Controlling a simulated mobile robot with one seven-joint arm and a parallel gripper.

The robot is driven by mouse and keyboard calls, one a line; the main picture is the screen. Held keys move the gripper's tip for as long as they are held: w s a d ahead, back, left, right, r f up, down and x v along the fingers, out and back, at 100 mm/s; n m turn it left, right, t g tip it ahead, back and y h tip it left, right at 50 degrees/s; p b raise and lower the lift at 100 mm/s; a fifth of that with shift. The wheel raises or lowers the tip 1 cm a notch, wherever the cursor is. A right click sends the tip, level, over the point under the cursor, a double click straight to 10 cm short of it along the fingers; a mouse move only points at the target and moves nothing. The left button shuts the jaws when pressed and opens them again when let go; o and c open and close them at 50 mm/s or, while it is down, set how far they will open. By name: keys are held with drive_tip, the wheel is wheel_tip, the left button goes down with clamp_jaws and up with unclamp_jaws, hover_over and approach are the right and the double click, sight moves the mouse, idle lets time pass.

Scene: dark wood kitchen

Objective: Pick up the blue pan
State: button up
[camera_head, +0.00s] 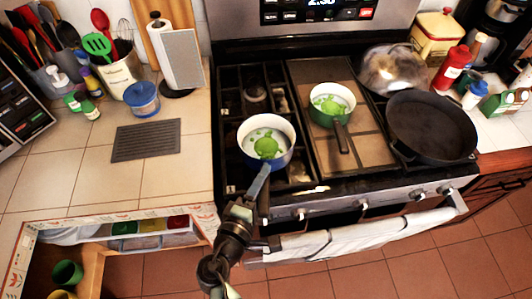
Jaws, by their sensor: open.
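The blue pan (283,156) sits on the left burners of the stove. It has a white inside with a green shape on its bottom. Its blue-grey handle (261,180) points toward the front edge of the stove. My gripper (246,207) is at the near end of this handle, in front of the stove. It is open. The fingers are small and dark here, so I cannot tell whether they are around the handle or touching it.
A green pan (318,117) stands on the stove's middle griddle. A large black skillet (432,125) and a shiny metal dome (391,70) are at the right. A striped towel (345,238) hangs on the oven handle. The counter left of the stove has free room around a dark mat (146,140).

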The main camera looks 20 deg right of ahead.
clamp_jaws()
idle(1.3)
drive_tip(key=shift+r, duration=0.15)
